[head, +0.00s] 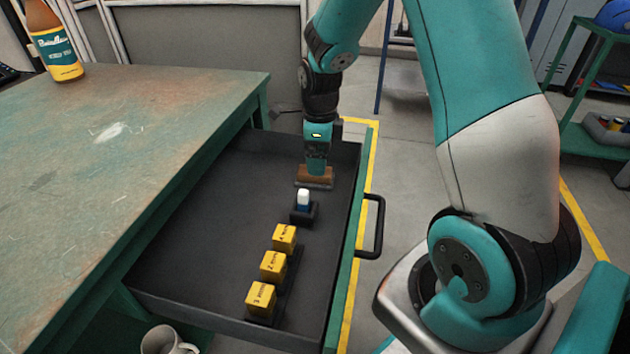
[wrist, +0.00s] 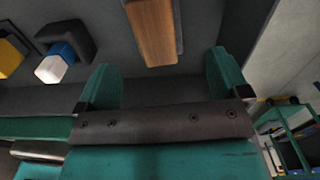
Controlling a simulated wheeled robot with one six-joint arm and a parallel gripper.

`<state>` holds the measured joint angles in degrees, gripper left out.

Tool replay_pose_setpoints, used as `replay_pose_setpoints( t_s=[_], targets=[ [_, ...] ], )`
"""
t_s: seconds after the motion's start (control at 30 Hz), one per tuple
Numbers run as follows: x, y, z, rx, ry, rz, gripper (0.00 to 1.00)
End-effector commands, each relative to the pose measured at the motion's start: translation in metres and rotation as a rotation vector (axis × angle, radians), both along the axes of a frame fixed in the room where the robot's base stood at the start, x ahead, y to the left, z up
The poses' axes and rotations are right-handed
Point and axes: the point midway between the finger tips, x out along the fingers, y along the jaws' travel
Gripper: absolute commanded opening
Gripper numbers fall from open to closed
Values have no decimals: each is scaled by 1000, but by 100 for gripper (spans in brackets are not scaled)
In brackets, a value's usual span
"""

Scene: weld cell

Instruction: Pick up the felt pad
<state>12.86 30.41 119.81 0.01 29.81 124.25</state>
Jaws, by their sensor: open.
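A brown, wood-topped block with a grey edge below it, which looks to be the felt pad (head: 314,174), lies at the far end of the open drawer (head: 190,230). In the wrist view the felt pad (wrist: 152,30) is at the top middle, its near end by the space between my fingertips and its far end out of frame. My gripper (head: 316,160) points down over it in the head view. In the wrist view my gripper (wrist: 161,66) is open and empty, with one teal finger each side. Whether the fingers reach down beside the pad I cannot tell.
A white-and-blue piece (head: 303,199) stands in a dark holder just nearer than the pad. Several yellow blocks (head: 273,265) sit on a dark rail. The drawer's left half is clear. A bottle (head: 55,45) stands on the bench (head: 150,130); a mug (head: 165,340) is below.

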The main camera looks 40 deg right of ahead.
Motion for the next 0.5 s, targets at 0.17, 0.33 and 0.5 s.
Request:
replay_pose_setpoints(
  t_s=[0.17, 0.33, 0.5],
  targets=[
    [0, 1, -10, 1, 1, 1, 94],
    [-1, 3, -35, 2, 3, 2, 94],
    [-1, 3, -56, 0, 0, 1, 94]
  ],
)
